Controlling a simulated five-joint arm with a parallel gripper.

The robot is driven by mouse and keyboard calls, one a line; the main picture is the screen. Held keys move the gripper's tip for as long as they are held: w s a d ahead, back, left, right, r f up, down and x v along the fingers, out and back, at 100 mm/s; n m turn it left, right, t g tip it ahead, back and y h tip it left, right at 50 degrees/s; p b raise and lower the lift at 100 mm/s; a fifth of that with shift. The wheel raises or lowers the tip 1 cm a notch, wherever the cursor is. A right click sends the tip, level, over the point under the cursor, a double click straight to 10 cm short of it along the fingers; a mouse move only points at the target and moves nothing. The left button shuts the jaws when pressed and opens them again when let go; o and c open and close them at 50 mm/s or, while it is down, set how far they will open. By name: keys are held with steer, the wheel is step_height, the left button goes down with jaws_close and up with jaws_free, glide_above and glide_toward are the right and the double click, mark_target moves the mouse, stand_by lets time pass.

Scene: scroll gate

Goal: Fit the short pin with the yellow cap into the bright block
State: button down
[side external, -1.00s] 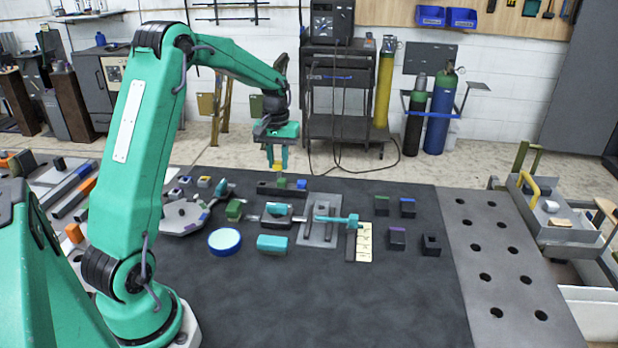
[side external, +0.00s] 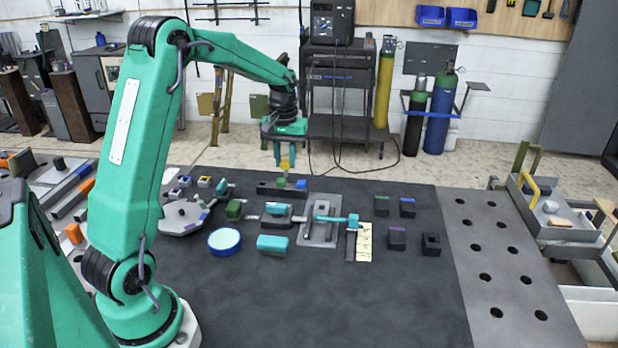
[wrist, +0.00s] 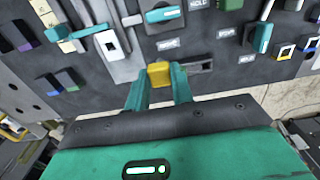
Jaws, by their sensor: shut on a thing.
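My gripper (side external: 285,163) is shut on the yellow cap (side external: 285,165) of a pin, held above the far part of the dark mat. In the wrist view the yellow cap (wrist: 158,75) sits between the two green fingertips; the pin below it is hidden. Small blocks with pale frames, one white (wrist: 287,51) and one yellow (wrist: 310,43), lie at the right of the wrist view. They also show left of the gripper in the side view, as a pale block (side external: 184,181) and a yellow-framed block (side external: 204,182). I cannot tell which is the bright block.
A dark slotted bar (side external: 265,189) with a green piece and a blue piece lies just below the gripper. A grey plate with a teal handle (side external: 330,218), a round blue-rimmed dish (side external: 224,240) and several dark blocks (side external: 397,238) stand nearer. The front of the mat is clear.

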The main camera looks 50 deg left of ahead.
steer(key=w+d+f, duration=0.2)
steer(key=w+d, duration=0.3)
steer(key=d, duration=0.3)
steer(key=shift+w+d+f, duration=0.2)
steer(key=shift+w+f, duration=0.05)
steer(key=shift+w, duration=0.1)
steer(key=shift+f, duration=0.15)
steer(key=shift+f, duration=1.9)
steer(key=shift+f, duration=1.85)
stand_by(1.4)
steer(key=c, duration=0.7)
jaws_free()
steer(key=shift+o, duration=0.2)
